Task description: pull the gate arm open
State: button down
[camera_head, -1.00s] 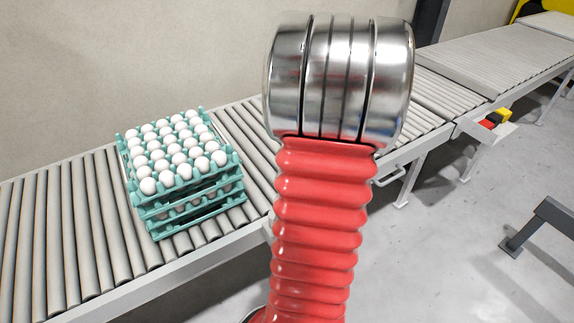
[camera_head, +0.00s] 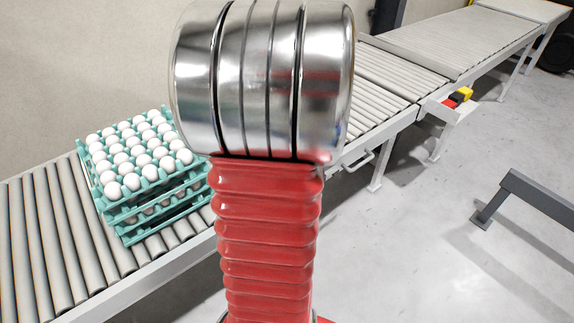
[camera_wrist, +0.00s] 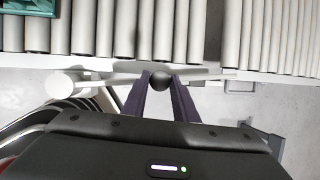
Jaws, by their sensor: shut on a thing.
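In the wrist view, my gripper (camera_wrist: 161,82) is shut on a dark round knob (camera_wrist: 161,79), with one dark finger on each side of it. A pale bar (camera_wrist: 115,78), which looks like the gate arm, runs left from the knob to a white round post (camera_wrist: 66,83). It lies close along the conveyor's front edge, and I cannot tell its exact angle. In the head view my own arm hides the gripper and the knob.
The roller conveyor (camera_head: 62,240) runs along the wall. Teal egg trays (camera_head: 118,208), stacked with white eggs, stand on it at left; a teal corner shows in the wrist view (camera_wrist: 30,6). A grey metal frame (camera_head: 535,193) stands on the floor at right. The floor between is clear.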

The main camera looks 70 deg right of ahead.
dwell(0.3)
jog(key=c, duration=1.4)
grip_release()
jog(key=shift+c, duration=0.2)
jog(key=shift+r, duration=0.1)
jog(key=v, duration=1.3)
jog(key=shift+r, duration=0.3)
jog(key=shift+w+a, duration=0.1)
jog(key=shift+a, duration=0.05)
